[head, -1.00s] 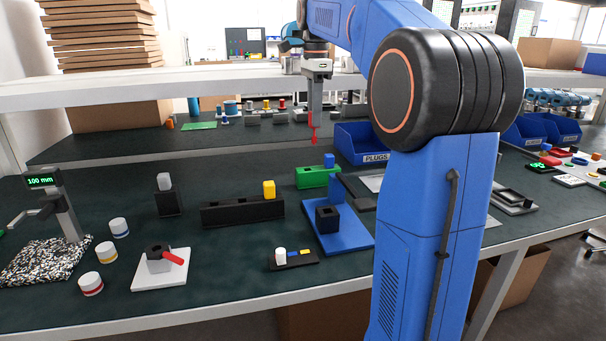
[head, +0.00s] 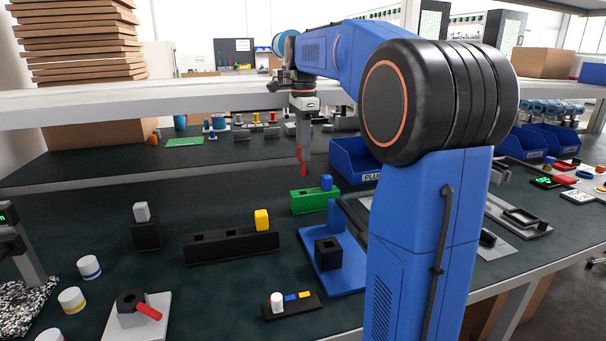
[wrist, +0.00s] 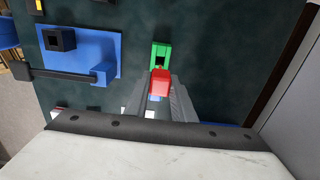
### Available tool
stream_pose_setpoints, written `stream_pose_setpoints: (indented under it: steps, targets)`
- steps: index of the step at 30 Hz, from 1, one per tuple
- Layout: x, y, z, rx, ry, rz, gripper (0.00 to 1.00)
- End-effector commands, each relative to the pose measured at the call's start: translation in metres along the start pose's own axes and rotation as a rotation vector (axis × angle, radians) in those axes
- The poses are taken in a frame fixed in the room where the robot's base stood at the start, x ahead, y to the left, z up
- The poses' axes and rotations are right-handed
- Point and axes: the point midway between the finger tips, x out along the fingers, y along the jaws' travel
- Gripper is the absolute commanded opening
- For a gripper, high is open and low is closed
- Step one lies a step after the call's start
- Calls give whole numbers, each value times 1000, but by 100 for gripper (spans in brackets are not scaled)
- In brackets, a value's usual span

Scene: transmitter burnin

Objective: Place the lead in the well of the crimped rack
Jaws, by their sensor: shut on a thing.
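The lead is a small red piece (head: 301,160), held upright below my gripper (head: 303,143) in the head view. In the wrist view the red lead (wrist: 160,82) sits between the two grey fingers of my gripper (wrist: 160,90), which are shut on it. A green rack (head: 308,202) with a blue block (head: 327,183) in its right part stands on the bench below. In the wrist view the green rack (wrist: 161,46) shows a dark open well just beyond the lead; the lead is apart from it and hides part. I cannot tell which rack is the crimped one.
A long black rack (head: 205,250) holds a yellow block (head: 261,220). A small black rack (head: 146,237) holds a grey block. A blue fixture (head: 345,280) with a black socket stands in front of the green rack. A blue bin (head: 350,158) and a shelf edge (head: 190,93) are behind.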

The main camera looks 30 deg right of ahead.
Motion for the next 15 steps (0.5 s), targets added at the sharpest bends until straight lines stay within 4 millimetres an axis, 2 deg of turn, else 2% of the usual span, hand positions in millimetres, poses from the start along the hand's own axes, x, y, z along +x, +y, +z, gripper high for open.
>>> stream_pose_setpoints:
  steps: [4,11,15]
  targets:
    - [23,0,0,0,0,1,0]
    - [36,0,0,0,0,0,0]
    - [51,0,0,0,0,1,0]
